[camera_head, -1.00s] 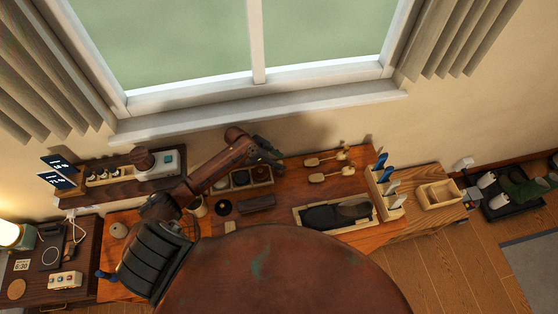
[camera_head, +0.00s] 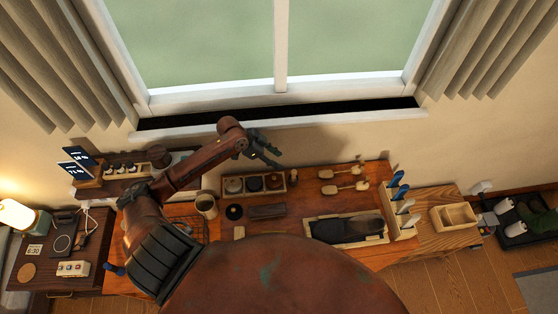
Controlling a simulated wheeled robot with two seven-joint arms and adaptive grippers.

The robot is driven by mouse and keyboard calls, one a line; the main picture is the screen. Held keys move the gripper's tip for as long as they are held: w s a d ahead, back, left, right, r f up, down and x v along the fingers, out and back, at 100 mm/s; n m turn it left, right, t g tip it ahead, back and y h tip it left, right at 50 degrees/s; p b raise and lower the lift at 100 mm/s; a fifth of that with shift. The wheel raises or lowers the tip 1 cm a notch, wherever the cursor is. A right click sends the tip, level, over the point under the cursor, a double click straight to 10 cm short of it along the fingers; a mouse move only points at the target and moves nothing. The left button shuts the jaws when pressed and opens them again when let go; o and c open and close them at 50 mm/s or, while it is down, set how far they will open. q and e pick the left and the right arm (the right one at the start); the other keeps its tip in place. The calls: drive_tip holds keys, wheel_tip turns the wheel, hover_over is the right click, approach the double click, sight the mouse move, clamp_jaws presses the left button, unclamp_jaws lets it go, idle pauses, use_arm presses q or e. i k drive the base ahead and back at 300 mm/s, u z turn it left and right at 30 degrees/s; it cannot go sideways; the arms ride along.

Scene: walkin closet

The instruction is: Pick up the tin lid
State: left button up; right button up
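A small dark round disc (camera_head: 234,212), which looks like the tin lid, lies flat on the orange-brown wooden bench top. It is left of a dark brown block (camera_head: 267,211) and just in front of a wooden tray (camera_head: 254,194) with three round tins. My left gripper (camera_head: 268,148) reaches in from the left, above and behind the tray, near the wall below the window. Its dark fingers look spread apart with nothing between them. It is apart from the disc. My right gripper is not in view.
A tan cup (camera_head: 206,205) stands left of the disc. To the right are wooden brushes (camera_head: 340,173), a dark shoe (camera_head: 347,229) in a wooden tray and a rack (camera_head: 402,222) with blue-handled tools. A lamp (camera_head: 16,214) stands far left. My round body hides the bench's front.

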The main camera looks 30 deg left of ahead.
sight(235, 212)
drive_tip(key=k, duration=2)
